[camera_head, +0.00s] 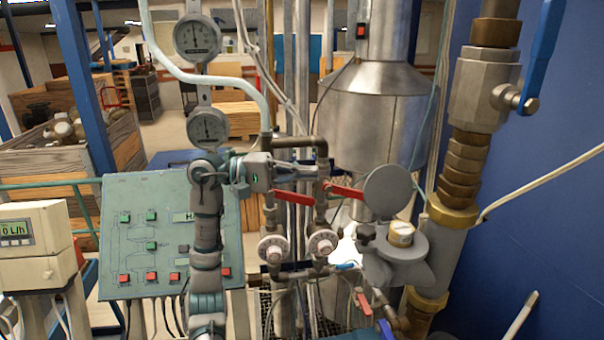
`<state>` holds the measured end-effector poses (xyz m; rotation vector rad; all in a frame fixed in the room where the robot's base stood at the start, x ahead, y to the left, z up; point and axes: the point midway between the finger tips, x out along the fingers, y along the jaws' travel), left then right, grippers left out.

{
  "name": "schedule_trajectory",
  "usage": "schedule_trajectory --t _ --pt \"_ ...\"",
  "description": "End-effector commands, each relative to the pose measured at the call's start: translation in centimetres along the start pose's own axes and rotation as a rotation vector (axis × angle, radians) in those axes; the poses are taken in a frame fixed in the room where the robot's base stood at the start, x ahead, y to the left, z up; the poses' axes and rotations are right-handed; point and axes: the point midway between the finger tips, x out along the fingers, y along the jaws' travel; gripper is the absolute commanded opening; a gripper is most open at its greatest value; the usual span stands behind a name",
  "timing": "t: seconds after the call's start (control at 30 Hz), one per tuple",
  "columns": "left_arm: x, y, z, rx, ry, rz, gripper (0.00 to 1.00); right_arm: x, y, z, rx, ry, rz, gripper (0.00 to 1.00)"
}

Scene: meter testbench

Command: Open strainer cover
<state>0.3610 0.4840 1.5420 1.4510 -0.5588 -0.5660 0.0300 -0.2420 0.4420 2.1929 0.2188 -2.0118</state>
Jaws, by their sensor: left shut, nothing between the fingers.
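A grey round cover (387,192), likely the strainer cover, stands raised on the grey fitting (385,268) at the right of centre. A cream and brass round cap (400,234) shows below it, with a dark knob (367,234) to its left. My left arm rises from the bottom. My left gripper (318,160) points right, up and left of the cover and apart from it. Its fingers are shut with nothing between them, overlapping the pipes behind in the picture. My right gripper is not in view.
Red lever handles (293,197) and two white dials (322,243) sit on pipes below the gripper. Two gauges (208,130) stand at upper left, above a control panel (150,235). A thick valved pipe (484,85) with a blue handle stands right of the cover.

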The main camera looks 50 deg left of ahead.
Motion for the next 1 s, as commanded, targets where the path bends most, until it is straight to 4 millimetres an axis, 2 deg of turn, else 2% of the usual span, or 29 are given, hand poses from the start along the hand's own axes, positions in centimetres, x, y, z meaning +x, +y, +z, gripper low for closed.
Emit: schedule_trajectory --t 0.13,0.37,0.47,0.7,1.0 --pt "-0.9 0.0 0.0 0.000 0.001 -0.002 0.00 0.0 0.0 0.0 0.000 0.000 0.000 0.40" --pt "-0.9 0.1 0.1 0.001 0.000 -0.002 0.00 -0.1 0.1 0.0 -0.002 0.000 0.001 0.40" --pt "-1.0 1.3 0.2 0.002 0.000 0.000 0.00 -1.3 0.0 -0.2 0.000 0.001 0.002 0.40" --pt "-1.1 5.9 0.4 0.003 0.000 0.002 0.00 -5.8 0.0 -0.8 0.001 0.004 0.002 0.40" --pt "-1.1 9.2 0.5 0.004 0.000 0.003 0.00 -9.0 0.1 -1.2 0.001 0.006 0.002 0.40"
